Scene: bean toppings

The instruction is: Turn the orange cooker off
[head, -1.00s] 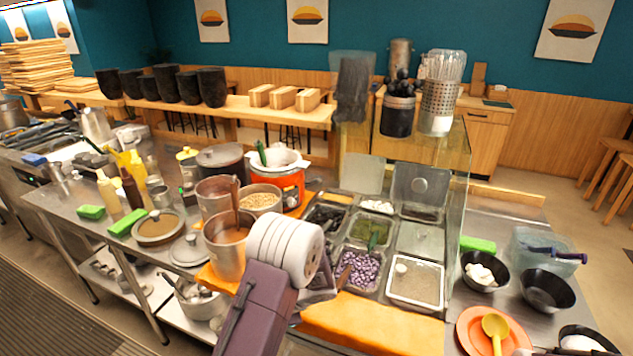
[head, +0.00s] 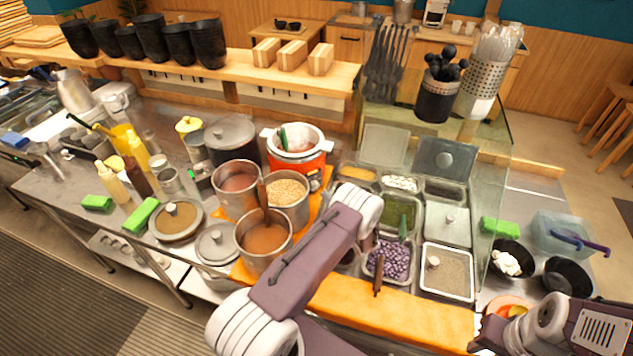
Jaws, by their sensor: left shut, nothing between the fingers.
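The orange cooker (head: 309,172) stands on the counter behind the soup pots, with a white rim and a green-handled utensil in it. A small dark panel (head: 315,183) shows low on its front right; its on/off state is too small to read. My left arm reaches up from the bottom, its bend just right of the cooker. My left gripper (head: 364,242) is mostly hidden behind that arm, near the topping trays, apart from the cooker, shut and empty. My right arm shows at the lower right; its fingers are not visible.
Metal pots of brown soup (head: 264,240) and grain (head: 286,190) stand in front of the cooker. A dark lidded pot (head: 230,140) is to its left. Topping trays with purple beans (head: 390,262) and a glass guard (head: 495,190) are to the right.

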